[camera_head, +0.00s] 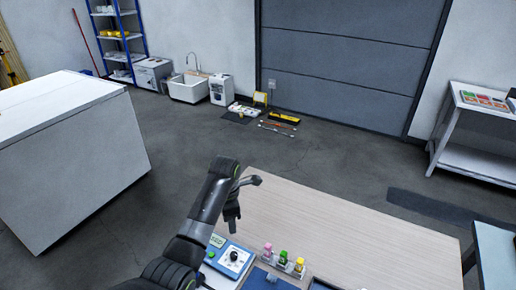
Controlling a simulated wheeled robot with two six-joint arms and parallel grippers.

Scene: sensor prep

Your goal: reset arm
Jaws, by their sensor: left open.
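My left gripper (243,194) is at the end of the dark left arm that comes up from the bottom of the head view. It is open and looks empty, above the left edge of the wooden table (360,235). One finger points right and the other points down. My right gripper does not show.
A blue and white device with a black knob (234,259) sits at the table's front left. Beside it several small bottles with pink, green and yellow tops (283,257) stand in a rack. A white cabinet (70,160) stands left. The table's middle is bare.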

